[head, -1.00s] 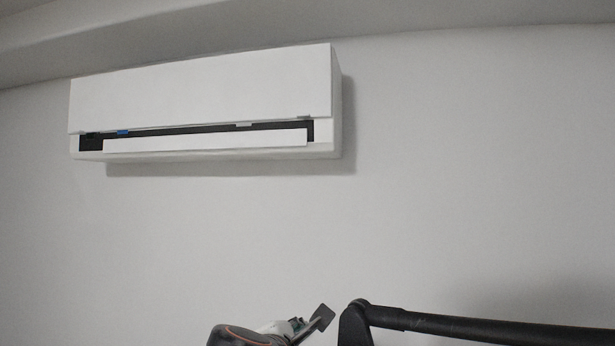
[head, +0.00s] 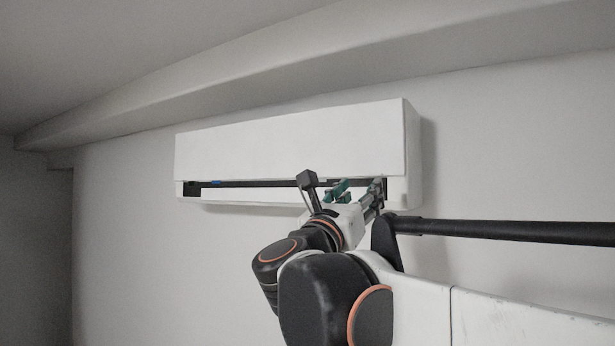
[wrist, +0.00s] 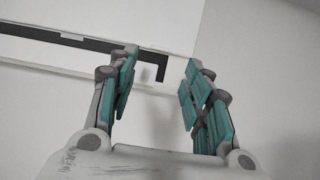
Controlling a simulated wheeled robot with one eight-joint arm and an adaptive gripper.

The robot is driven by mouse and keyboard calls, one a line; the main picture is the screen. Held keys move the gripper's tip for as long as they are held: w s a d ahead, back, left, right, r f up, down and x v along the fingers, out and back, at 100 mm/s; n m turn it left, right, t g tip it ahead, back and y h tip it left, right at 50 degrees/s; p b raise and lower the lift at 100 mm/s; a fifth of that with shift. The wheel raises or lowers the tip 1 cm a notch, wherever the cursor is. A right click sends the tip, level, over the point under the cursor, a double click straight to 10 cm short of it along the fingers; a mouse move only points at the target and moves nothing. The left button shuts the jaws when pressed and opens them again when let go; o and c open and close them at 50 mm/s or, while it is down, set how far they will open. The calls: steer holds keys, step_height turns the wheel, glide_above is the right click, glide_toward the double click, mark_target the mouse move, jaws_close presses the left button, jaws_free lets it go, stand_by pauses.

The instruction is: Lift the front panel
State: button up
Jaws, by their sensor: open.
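A white wall-mounted air unit carries a wide white front panel (head: 290,142), which also shows along the top of the wrist view (wrist: 140,18). A dark slot (head: 260,184) runs under the panel's lower edge, above a white louver (head: 245,193). My gripper (head: 357,192) is open and empty, with teal finger pads, and overlaps the unit's lower right part in the head view. I cannot tell whether either touches the unit.
A small blue mark (head: 215,183) sits in the slot's left part. A ceiling beam (head: 300,72) runs above the unit. The grey wall (head: 130,260) around and below the unit is bare.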

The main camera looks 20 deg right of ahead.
mark_target(375, 176)
steer(key=p+x, duration=0.1)
steer(key=x, duration=0.7)
steer(key=shift+w+d+r, duration=0.1)
steer(key=shift+w+d, duration=0.15)
steer(key=shift+c, duration=0.6)
jaws_close()
